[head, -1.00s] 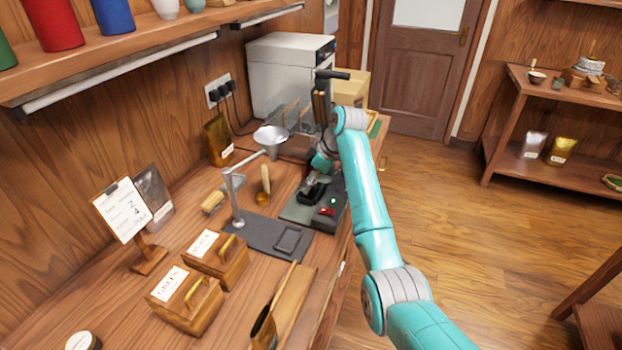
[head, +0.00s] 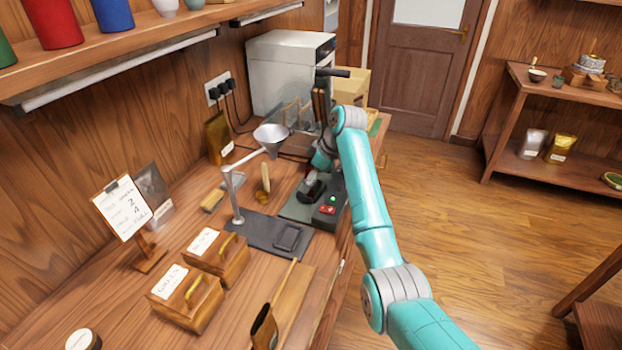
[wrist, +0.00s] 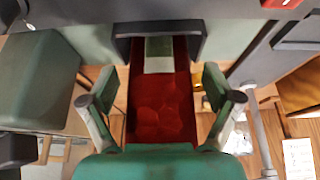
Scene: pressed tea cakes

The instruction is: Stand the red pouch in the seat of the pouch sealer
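The red pouch (wrist: 160,108) shows in the wrist view between the two fingers of my gripper (wrist: 159,88). Narrow gaps show between the pouch and both fingers, so my gripper is open around it. The pouch's far end lies inside a dark U-shaped bracket (wrist: 160,29). I cannot tell how deep it sits there. In the head view the pouch sealer (head: 297,211) is a dark base with a green light and a red switch near the counter's right edge. My arm reaches over its far side and hides the pouch and fingertips.
A metal funnel on a stand (head: 237,200) is left of the sealer. Wooden boxes (head: 187,298) stand in front. A gold pouch (head: 217,138) leans against the back wall, and a white machine (head: 285,75) stands at the far end. Open floor lies right of the counter.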

